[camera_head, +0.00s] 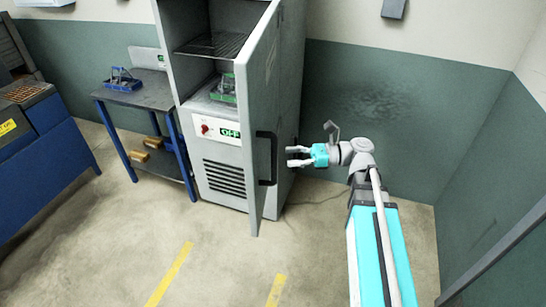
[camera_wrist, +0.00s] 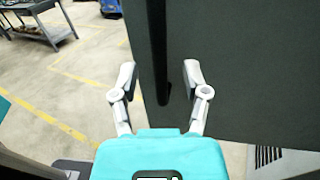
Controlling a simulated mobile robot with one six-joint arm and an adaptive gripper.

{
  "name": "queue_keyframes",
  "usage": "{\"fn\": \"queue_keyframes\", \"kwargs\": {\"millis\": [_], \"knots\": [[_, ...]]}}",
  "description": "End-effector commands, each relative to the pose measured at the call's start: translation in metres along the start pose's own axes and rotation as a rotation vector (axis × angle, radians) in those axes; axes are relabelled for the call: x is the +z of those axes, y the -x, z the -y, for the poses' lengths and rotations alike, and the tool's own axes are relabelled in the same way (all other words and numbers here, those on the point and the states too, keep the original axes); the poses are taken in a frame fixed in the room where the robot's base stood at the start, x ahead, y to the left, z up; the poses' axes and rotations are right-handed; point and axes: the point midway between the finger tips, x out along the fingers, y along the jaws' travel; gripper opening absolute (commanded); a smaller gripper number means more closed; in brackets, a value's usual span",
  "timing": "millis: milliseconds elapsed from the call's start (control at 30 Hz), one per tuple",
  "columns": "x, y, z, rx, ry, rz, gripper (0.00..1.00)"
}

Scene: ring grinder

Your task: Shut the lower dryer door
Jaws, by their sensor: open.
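The dryer door (camera_head: 254,100) is a tall grey panel standing open from the dryer cabinet (camera_head: 186,60), its near edge jutting toward the camera. A black vertical handle (camera_head: 266,158) sits on the lower part of its outer face. My gripper (camera_head: 289,156) is open and empty just right of the handle, fingers pointing at it. In the wrist view, the dark door (camera_wrist: 250,70) fills the right side. The handle (camera_wrist: 162,60) appears in line between the open fingertips (camera_wrist: 158,75); I cannot tell whether it is actually between them. No contact is clear.
Inside the dryer are a wire shelf (camera_head: 212,45) and a green holder (camera_head: 224,88). A blue-legged table (camera_head: 150,95) stands left. The floor in front (camera_head: 215,250) is clear.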

Motion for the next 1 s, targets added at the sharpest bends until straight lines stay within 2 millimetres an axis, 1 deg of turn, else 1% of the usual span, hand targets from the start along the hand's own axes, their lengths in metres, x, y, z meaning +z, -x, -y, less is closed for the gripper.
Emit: {"fn": "queue_keyframes", "kwargs": {"millis": [100, 300, 500, 700, 933, 967, 1000], "knots": [[0.000, -0.015, -0.001, 0.002, 0.000, 0.000, 0.59], [0.000, -0.036, 0.000, 0.002, 0.000, 0.000, 0.59], [0.000, -0.049, 0.000, 0.001, 0.000, 0.000, 0.59], [0.000, -0.052, 0.000, 0.000, 0.000, 0.000, 0.59], [0.000, -0.052, 0.000, 0.000, 0.000, 0.000, 0.59], [0.000, -0.052, 0.000, 0.000, 0.000, 0.000, 0.56], [0.000, -0.052, 0.000, 0.000, 0.000, 0.000, 0.48]]}}
